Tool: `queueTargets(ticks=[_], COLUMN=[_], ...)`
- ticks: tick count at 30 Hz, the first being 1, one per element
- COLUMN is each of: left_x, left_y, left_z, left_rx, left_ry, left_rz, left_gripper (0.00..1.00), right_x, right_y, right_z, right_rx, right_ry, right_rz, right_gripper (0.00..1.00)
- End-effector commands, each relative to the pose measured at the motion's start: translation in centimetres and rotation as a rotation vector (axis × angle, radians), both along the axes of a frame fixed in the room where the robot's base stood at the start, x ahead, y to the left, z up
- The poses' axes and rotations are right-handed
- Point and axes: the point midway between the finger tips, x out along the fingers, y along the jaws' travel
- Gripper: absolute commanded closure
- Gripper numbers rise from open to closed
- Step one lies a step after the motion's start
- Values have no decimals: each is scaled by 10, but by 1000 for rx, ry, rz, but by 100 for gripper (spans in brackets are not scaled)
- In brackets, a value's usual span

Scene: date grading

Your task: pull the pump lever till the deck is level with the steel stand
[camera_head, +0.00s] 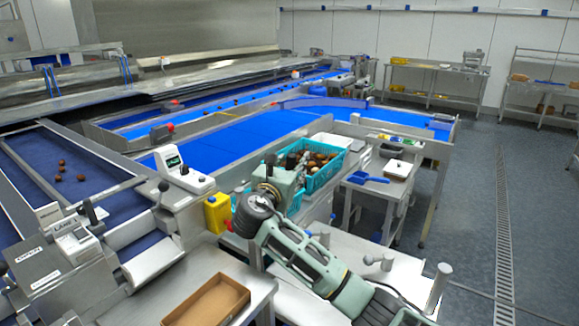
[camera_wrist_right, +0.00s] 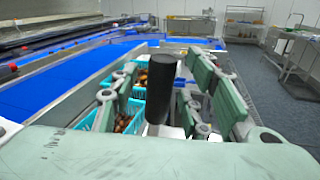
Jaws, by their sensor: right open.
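A black cylindrical lever grip (camera_wrist_right: 160,88) stands upright in the right wrist view, between the two fingers of my right gripper (camera_wrist_right: 170,88). The fingers are spread, with a visible gap on each side of the grip. In the head view my right gripper (camera_head: 282,176) is beside a teal crate (camera_head: 322,178) of dates; the lever is mostly hidden there by the gripper. The crates' support is largely covered, so I cannot tell the deck's height against the steel stand. A steel table (camera_head: 367,196) stands just right of the crate. My left gripper is out of view.
A cardboard tray (camera_head: 208,302) lies on a steel table at the front. The blue conveyor (camera_head: 215,145) runs behind. The grey floor (camera_head: 465,215) on the right is clear.

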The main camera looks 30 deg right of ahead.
Motion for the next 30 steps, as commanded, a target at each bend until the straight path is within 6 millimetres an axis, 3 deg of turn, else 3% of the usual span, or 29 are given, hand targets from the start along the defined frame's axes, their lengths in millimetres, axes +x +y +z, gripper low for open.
queueTargets(ticks=[2,16,24,30], left_x=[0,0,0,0], left_y=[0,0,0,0], left_z=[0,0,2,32], left_rx=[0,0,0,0], left_ry=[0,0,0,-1], left_rz=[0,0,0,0], left_gripper=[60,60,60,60], right_x=[0,0,1,17], right_y=[0,0,1,8], right_z=[0,0,1,8], right_rx=[0,0,-2,-33], right_ry=[0,0,4,82], right_rz=[0,0,0,0], right_gripper=[59,100,100,100])
